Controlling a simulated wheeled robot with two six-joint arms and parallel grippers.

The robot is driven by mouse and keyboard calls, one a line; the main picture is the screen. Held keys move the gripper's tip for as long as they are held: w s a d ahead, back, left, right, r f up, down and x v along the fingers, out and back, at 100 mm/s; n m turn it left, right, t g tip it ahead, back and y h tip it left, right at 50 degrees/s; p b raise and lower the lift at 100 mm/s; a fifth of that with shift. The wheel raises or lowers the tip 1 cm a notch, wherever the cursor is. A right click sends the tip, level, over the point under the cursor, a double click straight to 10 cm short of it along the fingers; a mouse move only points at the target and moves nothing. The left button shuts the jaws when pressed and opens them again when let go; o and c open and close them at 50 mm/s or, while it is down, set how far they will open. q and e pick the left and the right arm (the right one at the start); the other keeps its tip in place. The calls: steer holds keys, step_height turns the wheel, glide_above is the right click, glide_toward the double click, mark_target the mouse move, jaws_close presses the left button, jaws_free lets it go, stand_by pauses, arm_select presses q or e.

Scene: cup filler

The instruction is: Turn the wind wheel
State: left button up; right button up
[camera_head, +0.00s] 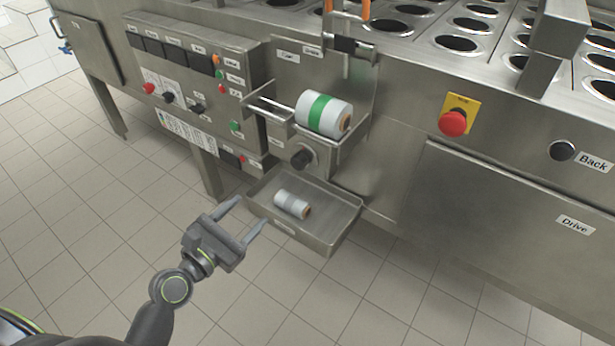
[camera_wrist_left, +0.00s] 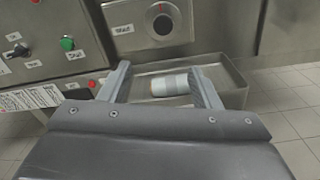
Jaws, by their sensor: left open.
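A dark round knob (camera_head: 303,158) on a light disc, likely the wind wheel, is on the machine's front below the film roll. In the left wrist view the knob (camera_wrist_left: 162,24) is at the top centre, with a red mark above it. My left gripper (camera_head: 248,212) is open and empty. It is in front of the machine, lower and to the left of the knob, and apart from it. In the left wrist view the gripper's fingers (camera_wrist_left: 160,72) point toward the machine with a clear gap between them. My right gripper is out of view.
A white roll with a green band (camera_head: 323,113) sits above the knob. A metal tray (camera_head: 335,215) below it holds a small grey-white roll (camera_head: 292,204). A button panel (camera_head: 190,85) is to the left, and a red emergency button (camera_head: 453,123) to the right. The tiled floor is clear.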

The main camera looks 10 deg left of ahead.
arm_select(q)
steer(key=b, duration=0.1)
glide_toward(296, 165)
steer(key=x, duration=0.9)
steer(key=shift+w+d+r, duration=0.1)
steer(key=shift+w+d, duration=0.05)
steer(key=shift+w, duration=0.35)
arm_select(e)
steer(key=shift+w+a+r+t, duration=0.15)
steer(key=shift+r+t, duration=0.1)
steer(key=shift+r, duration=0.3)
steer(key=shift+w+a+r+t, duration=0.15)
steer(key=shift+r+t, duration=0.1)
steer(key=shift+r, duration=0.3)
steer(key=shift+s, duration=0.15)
arm_select(q)
steer(key=c, duration=1)
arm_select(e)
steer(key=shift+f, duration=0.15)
